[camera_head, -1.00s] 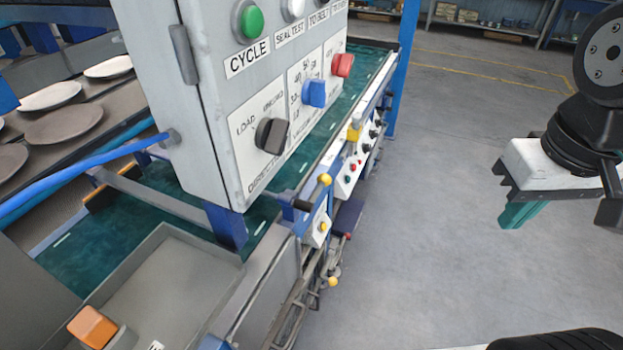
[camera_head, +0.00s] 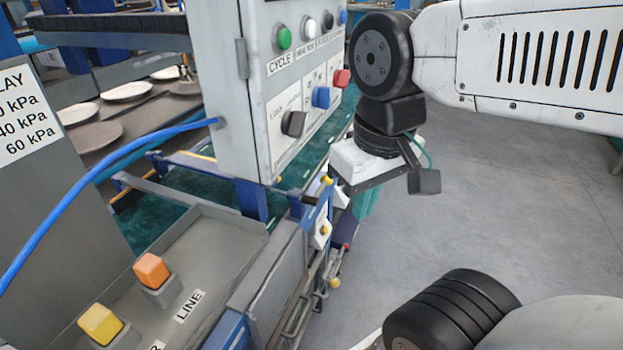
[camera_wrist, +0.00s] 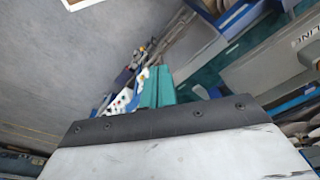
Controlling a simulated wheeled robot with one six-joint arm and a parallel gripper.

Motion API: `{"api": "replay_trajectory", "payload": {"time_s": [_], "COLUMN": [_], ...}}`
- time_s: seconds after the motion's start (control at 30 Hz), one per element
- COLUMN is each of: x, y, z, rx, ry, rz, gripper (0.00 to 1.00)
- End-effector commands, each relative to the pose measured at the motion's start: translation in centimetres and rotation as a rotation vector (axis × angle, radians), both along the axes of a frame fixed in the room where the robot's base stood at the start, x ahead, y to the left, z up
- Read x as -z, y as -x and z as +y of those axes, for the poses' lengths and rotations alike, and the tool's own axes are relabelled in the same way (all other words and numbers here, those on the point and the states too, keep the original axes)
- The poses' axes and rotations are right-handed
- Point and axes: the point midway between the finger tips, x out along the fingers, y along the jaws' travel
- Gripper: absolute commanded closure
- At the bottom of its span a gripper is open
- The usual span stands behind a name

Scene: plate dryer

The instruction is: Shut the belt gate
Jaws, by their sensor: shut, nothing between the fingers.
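I cannot pick out the belt gate with certainty. A slim blue bar with yellow parts (camera_head: 237,174) shows across the green belt (camera_head: 173,217), behind and below the control box; it may be the gate. Yellow-knobbed fittings (camera_head: 325,229) line the belt's right side. My gripper (camera_head: 366,203) has teal fingers, pointing down just right of these fittings in the head view. It is shut and empty. The fingers also show in the wrist view (camera_wrist: 157,88), close together, with the small white panel with coloured buttons (camera_wrist: 122,101) beside them. I cannot tell whether they touch anything.
The grey control box (camera_head: 235,90) with button and knobs stands left of my arm. A tray with an orange button (camera_head: 152,270) and a yellow button (camera_head: 100,323) is in front. Plates (camera_head: 95,134) lie at the left. Grey floor (camera_head: 500,200) is open at the right.

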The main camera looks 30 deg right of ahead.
Motion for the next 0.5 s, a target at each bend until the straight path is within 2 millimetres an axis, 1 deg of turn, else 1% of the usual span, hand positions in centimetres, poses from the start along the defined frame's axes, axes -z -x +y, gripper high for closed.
{"api": "replay_trajectory", "payload": {"time_s": [0.17, 0.27, 0.37, 0.47, 0.5], "x": [0.0, 0.3, 1.0, 2.0, 2.4], "y": [0.0, -0.4, -1.6, -3.9, -5.2], "z": [0.0, -0.5, -1.6, -2.9, -3.5], "rx": [0.003, 0.031, 0.093, 0.128, 0.126], "ry": [0.000, -0.008, -0.037, -0.109, -0.148], "rz": [0.002, 0.023, 0.069, 0.107, 0.112], "gripper": [1.00, 1.00, 1.00, 1.00, 1.00]}}
